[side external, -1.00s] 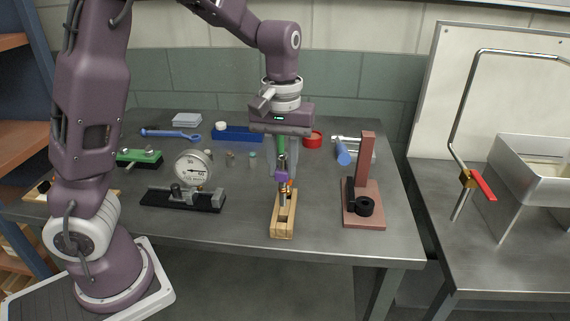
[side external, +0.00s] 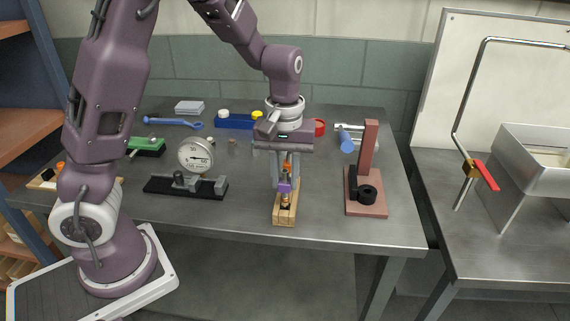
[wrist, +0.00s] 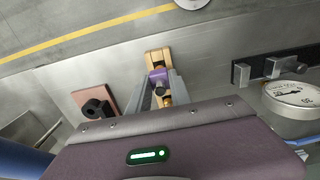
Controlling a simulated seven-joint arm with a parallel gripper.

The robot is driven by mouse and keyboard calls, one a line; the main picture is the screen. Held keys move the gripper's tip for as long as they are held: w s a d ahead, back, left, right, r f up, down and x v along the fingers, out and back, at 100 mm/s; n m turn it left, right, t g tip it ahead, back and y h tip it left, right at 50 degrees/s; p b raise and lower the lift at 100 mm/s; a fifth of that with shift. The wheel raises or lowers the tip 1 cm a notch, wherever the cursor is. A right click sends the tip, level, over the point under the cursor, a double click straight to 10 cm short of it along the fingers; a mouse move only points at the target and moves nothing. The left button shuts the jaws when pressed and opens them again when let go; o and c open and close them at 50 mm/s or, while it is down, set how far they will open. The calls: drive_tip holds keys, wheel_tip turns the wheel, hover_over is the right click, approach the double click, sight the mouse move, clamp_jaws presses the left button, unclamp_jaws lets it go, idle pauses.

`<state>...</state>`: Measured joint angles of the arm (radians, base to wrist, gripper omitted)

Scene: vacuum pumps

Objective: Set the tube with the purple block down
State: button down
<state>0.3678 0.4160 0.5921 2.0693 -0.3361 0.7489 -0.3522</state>
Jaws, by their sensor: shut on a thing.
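The tube with the purple block is upright in my gripper (side external: 285,176). The purple block (side external: 285,187) shows just below the fingertips, and an orange part shows between the fingers above it. The tube's lower end is at the wooden holder (side external: 284,216); I cannot tell whether it rests there or is just above. In the wrist view the purple block (wrist: 157,77) and a brass-coloured part (wrist: 166,99) lie between the fingers, with the wooden holder (wrist: 156,56) beyond. My gripper is shut on the tube.
A pink stand with a black ring (side external: 367,192) is to the right. A dial gauge on a black base (side external: 196,160) is to the left. The table front edge is close.

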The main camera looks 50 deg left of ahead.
drive_tip(key=shift+f, duration=0.45)
idle(0.3)
drive_tip(key=c, duration=1.1)
unclamp_jaws()
drive_tip(key=shift+r, duration=0.1)
wheel_tip(320, 180, up, 7)
drive_tip(key=shift+f, duration=0.1)
clamp_jaws()
